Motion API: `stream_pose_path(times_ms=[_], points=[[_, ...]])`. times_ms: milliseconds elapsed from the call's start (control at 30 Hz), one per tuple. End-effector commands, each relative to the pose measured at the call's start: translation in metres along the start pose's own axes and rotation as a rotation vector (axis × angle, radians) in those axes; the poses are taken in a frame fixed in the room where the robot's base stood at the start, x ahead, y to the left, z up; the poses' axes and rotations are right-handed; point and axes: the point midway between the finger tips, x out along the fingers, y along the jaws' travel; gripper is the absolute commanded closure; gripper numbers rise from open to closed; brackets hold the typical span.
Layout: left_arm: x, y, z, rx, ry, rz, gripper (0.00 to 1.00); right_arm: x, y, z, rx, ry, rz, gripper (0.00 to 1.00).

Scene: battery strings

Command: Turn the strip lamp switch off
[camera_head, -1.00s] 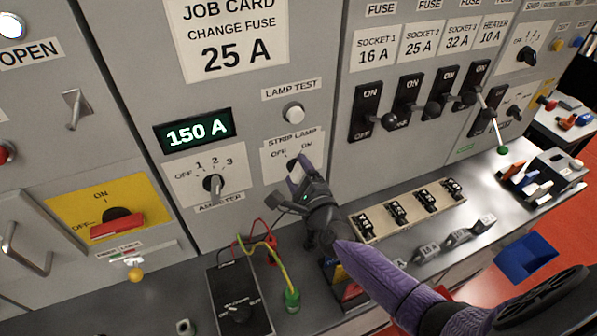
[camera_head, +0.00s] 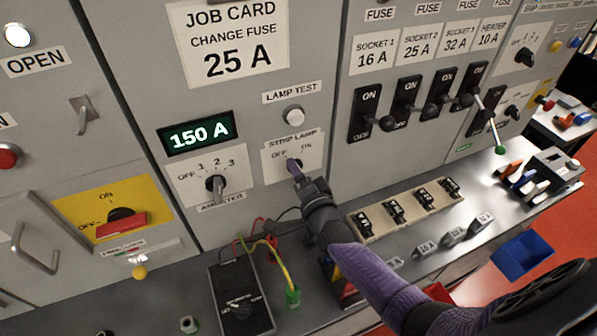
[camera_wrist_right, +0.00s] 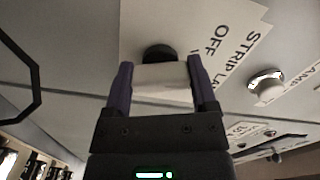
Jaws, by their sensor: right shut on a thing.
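The OFF word is readable there. The handle's exact pointing is hard to tell. My left gripper is out of view.
The white lamp test button (camera_head: 293,115) is just above. The ammeter knob (camera_head: 217,185) is to the left. Black fuse switches (camera_head: 366,112) stand to the right. A fuse block (camera_head: 405,212), a meter box with leads (camera_head: 240,300) and loose fuses (camera_head: 453,237) lie on the bench below.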

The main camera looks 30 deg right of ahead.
Motion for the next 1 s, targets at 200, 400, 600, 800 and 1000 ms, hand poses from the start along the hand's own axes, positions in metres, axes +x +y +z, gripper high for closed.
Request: stream_pose_path(times_ms=[200,400,600,800,1000], points=[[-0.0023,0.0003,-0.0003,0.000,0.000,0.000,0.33,-0.0002,0.0004,0.0007,-0.101,-0.002,0.001,0.85],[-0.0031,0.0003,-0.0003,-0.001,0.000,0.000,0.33,-0.0003,0.0011,0.0005,-0.152,-0.002,0.002,0.85],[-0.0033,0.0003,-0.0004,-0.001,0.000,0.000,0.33,-0.0004,0.0014,0.0005,-0.169,-0.002,0.002,0.85],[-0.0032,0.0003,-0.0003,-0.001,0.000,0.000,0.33,-0.0004,0.0015,0.0006,-0.170,-0.002,0.002,0.85],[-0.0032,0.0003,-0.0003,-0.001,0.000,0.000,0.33,-0.0004,0.0015,0.0006,-0.170,-0.002,0.002,0.10]])
